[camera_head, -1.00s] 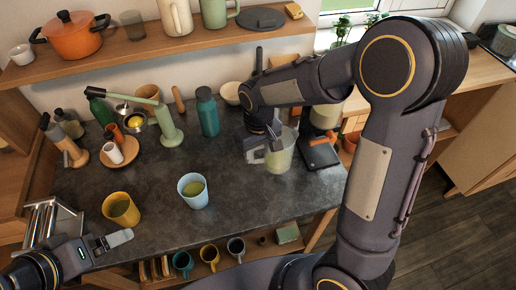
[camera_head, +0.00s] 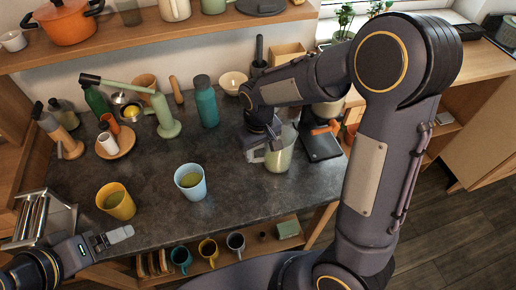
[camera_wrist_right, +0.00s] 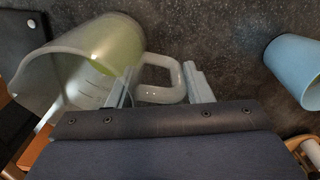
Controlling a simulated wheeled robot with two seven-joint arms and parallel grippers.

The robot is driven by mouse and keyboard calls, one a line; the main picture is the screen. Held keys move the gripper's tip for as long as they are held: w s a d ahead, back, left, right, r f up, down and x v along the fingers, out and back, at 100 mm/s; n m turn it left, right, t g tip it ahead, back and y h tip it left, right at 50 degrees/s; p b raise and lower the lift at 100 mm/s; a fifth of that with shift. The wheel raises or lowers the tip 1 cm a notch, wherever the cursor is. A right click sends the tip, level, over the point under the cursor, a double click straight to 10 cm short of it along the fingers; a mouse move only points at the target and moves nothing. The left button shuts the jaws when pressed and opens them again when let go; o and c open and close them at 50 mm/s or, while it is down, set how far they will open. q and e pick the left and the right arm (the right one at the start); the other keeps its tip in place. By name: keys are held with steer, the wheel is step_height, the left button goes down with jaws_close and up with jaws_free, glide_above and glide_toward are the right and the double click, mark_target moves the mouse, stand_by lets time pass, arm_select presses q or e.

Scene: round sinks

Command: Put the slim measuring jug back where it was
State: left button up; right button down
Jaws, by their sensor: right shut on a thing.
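The slim measuring jug (camera_head: 281,156) is clear with a pale green tint and stands at the right of the dark counter; I cannot tell whether its base touches the top. It also shows in the right wrist view (camera_wrist_right: 98,50), tilted in the picture, with yellow-green inside and marks on its wall. My right gripper (camera_head: 264,141) is shut on the jug's handle, with a finger on either side of it in the wrist view (camera_wrist_right: 158,80). My left gripper (camera_head: 112,237) is over the counter's front left edge, away from the jug; its jaw opening is unclear.
A dark stand with an orange part (camera_head: 322,142) is close right of the jug. A light blue cup (camera_head: 190,183) and a yellow cup (camera_head: 116,203) stand to the left. A teal bottle (camera_head: 205,102) and a white bowl (camera_head: 233,82) are behind. The counter between blue cup and jug is clear.

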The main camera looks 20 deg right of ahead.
steer(key=shift+f+b, duration=0.35)
steer(key=shift+f, duration=0.2)
steer(key=c, duration=0.6)
jaws_free()
steer(key=shift+c, duration=0.2)
step_height(320, 180, up, 7)
steer(key=shift+f, duration=0.2)
steer(key=shift+r, duration=0.6)
steer(key=shift+s+d+r, duration=0.1)
steer(key=shift+s+d, duration=0.05)
steer(key=s+d+r+m+t+y, duration=0.1)
steer(key=s+d+r+m+t, duration=0.1)
steer(key=s, duration=0.7)
steer(key=s+d+r+m+t+y, duration=0.2)
steer(key=s+t, duration=0.1)
steer(key=s, duration=0.6)
steer(key=shift+s+d+y, duration=0.25)
steer(key=shift+s+y, duration=0.05)
steer(key=shift+s, duration=0.05)
